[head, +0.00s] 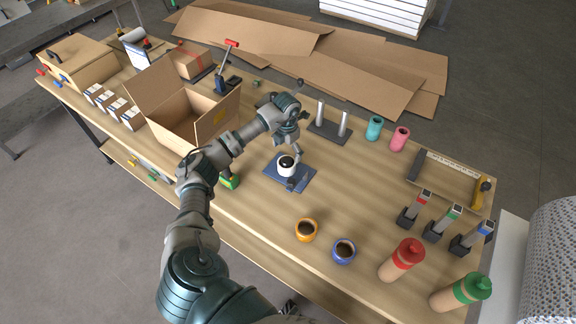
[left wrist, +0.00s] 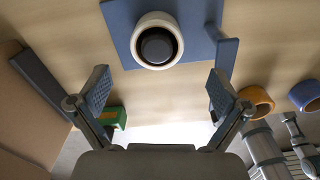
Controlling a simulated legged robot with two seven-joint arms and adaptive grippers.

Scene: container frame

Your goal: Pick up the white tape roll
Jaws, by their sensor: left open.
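The white tape roll (head: 286,166) sits on a blue base plate (head: 303,177) near the middle of the wooden table. In the left wrist view the roll (left wrist: 157,25) lies at the top centre on the blue plate (left wrist: 200,18), with a dark round core in its hole. My left gripper (head: 297,172) is over the plate, close to the roll in the head view. In the left wrist view its fingers (left wrist: 155,88) are spread wide and empty, and the roll is beyond the fingertips. My right gripper does not show.
An open cardboard box (head: 188,105) stands left of my arm. An orange roll (head: 306,230) and a blue roll (head: 343,251) are at the right front. Grey posts (head: 331,122) stand behind.

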